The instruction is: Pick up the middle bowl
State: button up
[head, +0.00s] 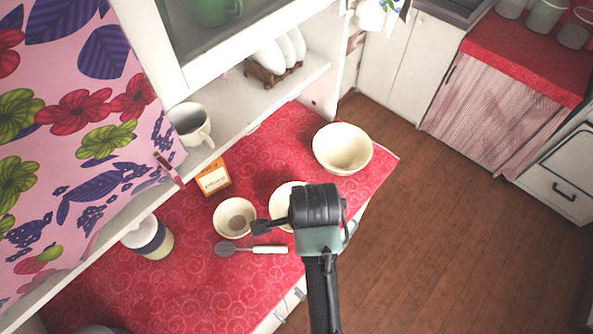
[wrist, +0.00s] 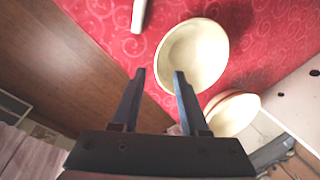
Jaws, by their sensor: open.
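Three cream bowls stand in a row on the red cloth. The middle bowl (head: 281,200) is partly hidden behind my gripper (head: 262,227) in the head view. The small bowl (head: 234,217) is to its left, and the large bowl (head: 342,148) is up and to its right. In the wrist view my gripper (wrist: 159,74) is open, with nothing between its fingers. The middle bowl (wrist: 192,55) lies just beyond the fingertips, mostly to the right of the gap. Its near rim appears close to the right fingertip; contact cannot be told.
A spatula (head: 250,249) lies in front of the small bowl. An orange box (head: 213,178) and a jar (head: 150,238) stand farther back. A shelf unit (head: 245,92) rises behind the red counter (head: 200,290). Wooden floor (head: 460,230) is open to the right.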

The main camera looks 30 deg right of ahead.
jog(key=shift+p+x, duration=0.75)
jog(key=shift+x, duration=2.1)
jog(key=shift+s+a, duration=0.15)
grip_shut()
jog(key=shift+s+f, duration=0.1)
